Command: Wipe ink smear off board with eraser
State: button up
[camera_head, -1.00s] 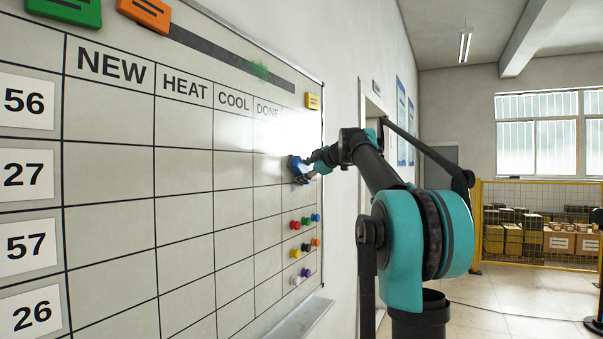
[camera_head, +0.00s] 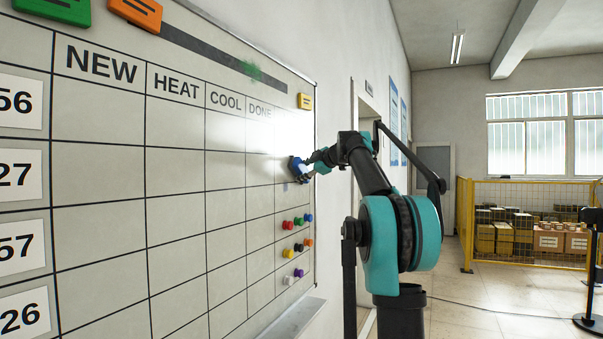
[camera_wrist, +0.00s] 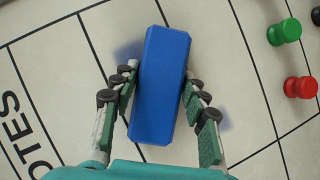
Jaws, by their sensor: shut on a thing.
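The eraser is a blue block (camera_wrist: 163,85); in the head view it shows (camera_head: 297,168) at the right part of the whiteboard (camera_head: 100,206). My gripper (camera_wrist: 160,76) is shut on it, with fingers along both long sides. The eraser is at the board surface; I cannot tell whether it touches. Faint blue ink (camera_wrist: 128,50) shows on the board left of the eraser in the wrist view, with more blue ink (camera_wrist: 225,120) to its right. In the head view a small blue mark (camera_head: 286,187) shows just below left of the eraser. The eraser hides the board behind it.
Several coloured magnets (camera_head: 298,248) sit on the board below the gripper. A yellow block (camera_head: 305,101) is at the upper right corner. A ledge (camera_head: 290,318) juts out below the board.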

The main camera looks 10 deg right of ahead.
jog(key=w+d, duration=0.3)
jog(key=w, duration=0.2)
jog(key=shift+w+d, duration=0.2)
jog(key=shift+d, duration=0.15)
dwell(0.4)
jog(key=shift+s+d, duration=0.55)
jog(key=shift+d, duration=0.25)
jog(key=shift+s+d, duration=0.6)
jog(key=shift+d, duration=0.2)
jog(key=shift+s+d, duration=0.55)
jog(key=shift+d, duration=0.25)
jog(key=shift+d, duration=0.1)
jog(key=shift+s+d, duration=0.9)
jog(key=shift+d, duration=0.2)
